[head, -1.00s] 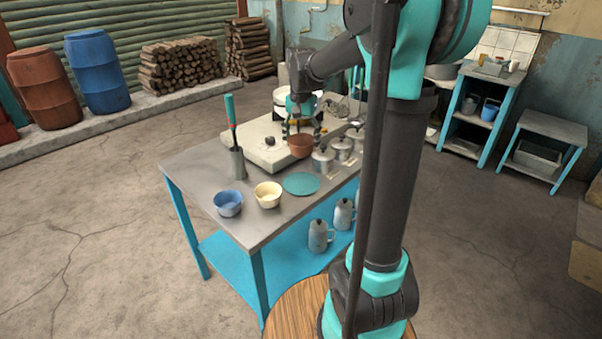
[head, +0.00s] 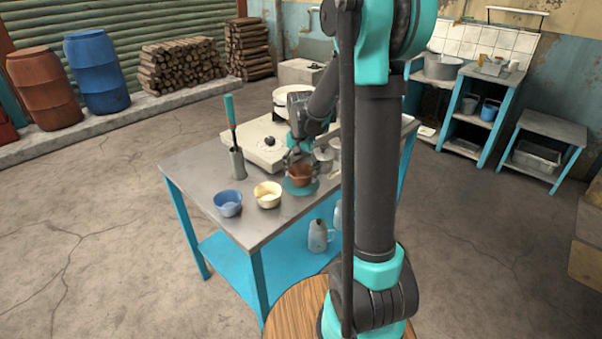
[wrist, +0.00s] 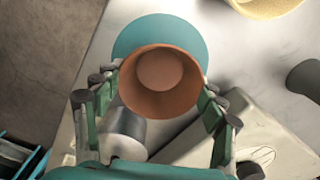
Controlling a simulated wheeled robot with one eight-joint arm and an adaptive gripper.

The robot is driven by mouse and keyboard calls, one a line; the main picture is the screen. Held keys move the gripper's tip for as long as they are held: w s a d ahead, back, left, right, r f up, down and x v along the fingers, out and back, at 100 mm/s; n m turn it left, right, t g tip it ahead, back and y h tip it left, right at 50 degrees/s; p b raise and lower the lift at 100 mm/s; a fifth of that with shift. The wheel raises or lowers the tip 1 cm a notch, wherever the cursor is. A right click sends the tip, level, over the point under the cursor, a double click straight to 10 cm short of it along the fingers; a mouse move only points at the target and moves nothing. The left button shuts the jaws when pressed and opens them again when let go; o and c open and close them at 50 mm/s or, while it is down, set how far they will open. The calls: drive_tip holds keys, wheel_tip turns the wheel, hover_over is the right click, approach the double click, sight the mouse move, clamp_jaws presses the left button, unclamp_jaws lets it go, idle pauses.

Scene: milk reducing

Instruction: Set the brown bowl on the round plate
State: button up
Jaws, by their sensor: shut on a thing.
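The brown bowl (head: 302,178) is held upright by my gripper (head: 300,164), whose fingers grip its rim on both sides. In the wrist view the brown bowl (wrist: 160,82) sits between the fingers of my gripper (wrist: 158,98). The round teal plate (head: 292,189) lies on the grey table, directly under or just behind the bowl. In the wrist view the round plate (wrist: 186,30) shows past the bowl's edge, partly hidden by it. I cannot tell whether the bowl touches the plate.
A cream bowl (head: 268,196) and a blue bowl (head: 228,204) stand left of the plate. A metal pot (head: 324,160) stands close behind the held bowl. A pale stove (head: 258,142) and a utensil holder (head: 238,163) stand farther back. The table's front edge is near.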

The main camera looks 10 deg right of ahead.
drive_tip(key=shift+f, duration=0.1)
drive_tip(key=o, duration=1.2)
drive_tip(key=shift+o, duration=0.2)
wheel_tip(320, 180, up, 12)
drive_tip(key=s+d+f+n+t, duration=0.2)
drive_tip(key=s+f, duration=0.5)
drive_tip(key=s, duration=0.4)
drive_tip(key=s+d+f+n+t, duration=0.2)
drive_tip(key=s+f+n, duration=0.2)
drive_tip(key=s+f, duration=0.3)
drive_tip(key=s, duration=0.4)
drive_tip(key=shift+f, duration=0.1)
